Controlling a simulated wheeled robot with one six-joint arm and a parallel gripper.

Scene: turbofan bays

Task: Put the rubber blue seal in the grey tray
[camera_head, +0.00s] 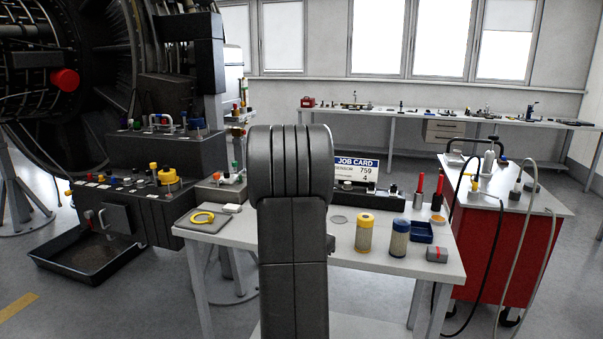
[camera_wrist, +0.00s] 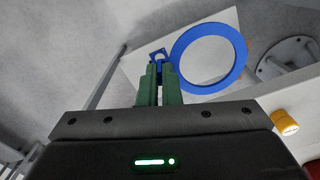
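The blue seal (camera_wrist: 178,80) is a flat ring with a small tab, in the wrist view. My gripper (camera_wrist: 159,66) has green fingers, close together on the tab, and the ring sticks out to the right of them. The ring overlaps the table's edge in that view and looks held above the table. The head view does not show the seal or my fingers; my dark arm covers the middle. A flat grey square piece (camera_head: 186,226), perhaps the grey tray, lies at the table's left end with a yellow ring (camera_head: 203,217) on it.
The pale table (camera_head: 355,259) also bears a yellow canister (camera_head: 364,234), a blue canister (camera_head: 399,239), a small blue bin (camera_head: 421,232) and a grey-red block (camera_head: 437,254). A red cart (camera_head: 502,252) stands right. Dark engine boxes (camera_head: 165,155) stand left.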

